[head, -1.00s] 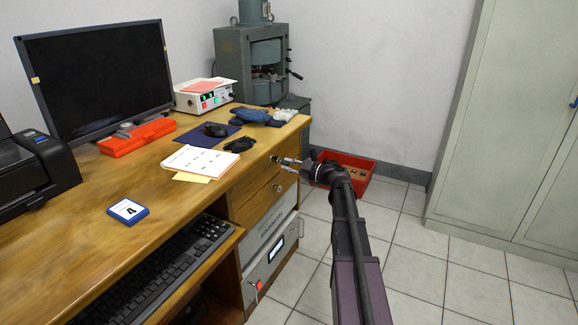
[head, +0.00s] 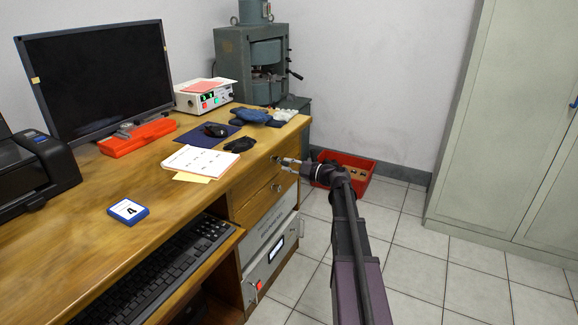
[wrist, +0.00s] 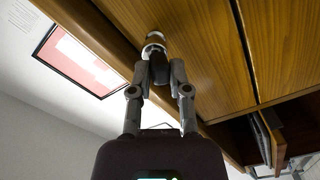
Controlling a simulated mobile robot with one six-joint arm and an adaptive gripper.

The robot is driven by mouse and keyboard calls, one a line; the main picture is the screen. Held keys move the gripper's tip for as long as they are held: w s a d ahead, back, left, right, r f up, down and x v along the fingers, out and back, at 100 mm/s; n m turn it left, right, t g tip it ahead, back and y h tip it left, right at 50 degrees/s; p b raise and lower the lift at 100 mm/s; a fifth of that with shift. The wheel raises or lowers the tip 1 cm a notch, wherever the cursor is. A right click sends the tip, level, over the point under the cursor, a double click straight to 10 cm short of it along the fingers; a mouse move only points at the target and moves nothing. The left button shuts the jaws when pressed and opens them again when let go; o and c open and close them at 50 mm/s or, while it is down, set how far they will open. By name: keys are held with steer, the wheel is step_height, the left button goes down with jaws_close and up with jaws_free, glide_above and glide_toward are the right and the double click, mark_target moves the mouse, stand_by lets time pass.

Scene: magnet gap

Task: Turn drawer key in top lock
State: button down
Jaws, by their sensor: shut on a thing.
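The desk's top drawer (head: 252,181) has a round metal lock (wrist: 154,40), seen close in the wrist view. A dark key (wrist: 159,71) sits at the lock, its bow pointing out toward me. My gripper (wrist: 159,73) is shut on the key, with one fingertip on each side of it. In the head view my gripper (head: 283,161) reaches the drawer front from the right, just below the desk's edge. The key is too small to make out there. How deep it sits in the lock and how far it is turned I cannot tell.
A lower drawer with a round knob (head: 277,188) is below. A red crate (head: 357,189) stands on the floor behind my wrist. The desk top (head: 185,210) holds papers, a mouse and a keyboard below. Tiled floor on the right is clear.

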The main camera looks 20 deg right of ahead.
steer(key=shift+s+a+n, duration=0.1)
steer(key=shift+a+n, duration=0.05)
steer(key=shift+n, duration=0.95)
steer(key=c, duration=0.5)
jaws_free()
steer(key=shift+d, duration=0.2)
steer(key=v, duration=0.6)
steer(key=shift+s+d, duration=0.2)
steer(key=shift+s, duration=0.1)
stand_by(0.4)
